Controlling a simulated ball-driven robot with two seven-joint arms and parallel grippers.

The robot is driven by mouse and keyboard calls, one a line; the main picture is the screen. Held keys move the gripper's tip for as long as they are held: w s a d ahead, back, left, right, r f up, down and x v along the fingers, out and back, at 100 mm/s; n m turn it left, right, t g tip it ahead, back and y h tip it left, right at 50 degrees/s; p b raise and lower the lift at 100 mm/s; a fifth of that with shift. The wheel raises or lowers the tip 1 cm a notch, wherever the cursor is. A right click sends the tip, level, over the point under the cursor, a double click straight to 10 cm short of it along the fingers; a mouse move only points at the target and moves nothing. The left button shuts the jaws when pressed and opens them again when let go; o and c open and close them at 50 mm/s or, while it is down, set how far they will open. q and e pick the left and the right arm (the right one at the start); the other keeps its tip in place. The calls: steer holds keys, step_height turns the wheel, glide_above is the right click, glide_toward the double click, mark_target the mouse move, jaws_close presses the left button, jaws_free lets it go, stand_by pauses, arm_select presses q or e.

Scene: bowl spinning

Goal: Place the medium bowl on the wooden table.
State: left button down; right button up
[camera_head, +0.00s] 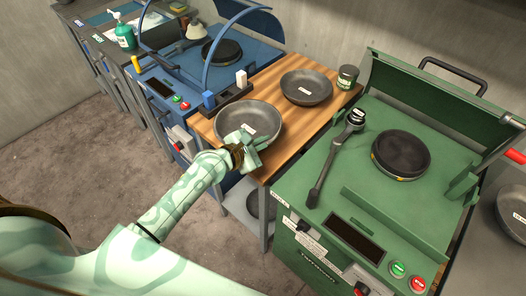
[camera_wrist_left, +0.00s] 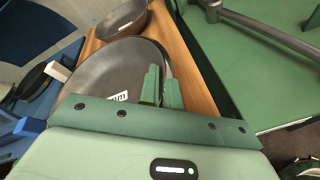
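A dark grey bowl (camera_head: 262,116) with a white label is at the near left part of the wooden table (camera_head: 222,94). It also shows in the left wrist view (camera_wrist_left: 105,75). I cannot tell whether it rests on the table or is held just above it. My left gripper (camera_head: 250,141) is at its near rim; in the left wrist view its fingers (camera_wrist_left: 162,88) are close together with the rim between them. A second, smaller-looking labelled bowl (camera_head: 306,84) sits farther back on the table. The labels are too small to read. My right gripper is out of view.
A green machine (camera_head: 360,215) with a round dark mould (camera_head: 402,150) and a lever stands right of the table. A blue machine (camera_head: 160,75) stands to the left. A small green can (camera_head: 347,77) is at the table's back right. Bare wood shows right of the near bowl.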

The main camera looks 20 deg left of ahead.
arm_select(q)
steer(key=f+b, duration=0.1)
steer(key=f, duration=0.1)
steer(key=f+b, duration=0.1)
steer(key=f, duration=0.1)
steer(key=shift+w+a, duration=0.15)
steer(key=shift+w, duration=0.05)
steer(key=shift+r, duration=0.2)
steer(key=c, duration=1.6)
jaws_free()
steer(key=shift+f, duration=0.1)
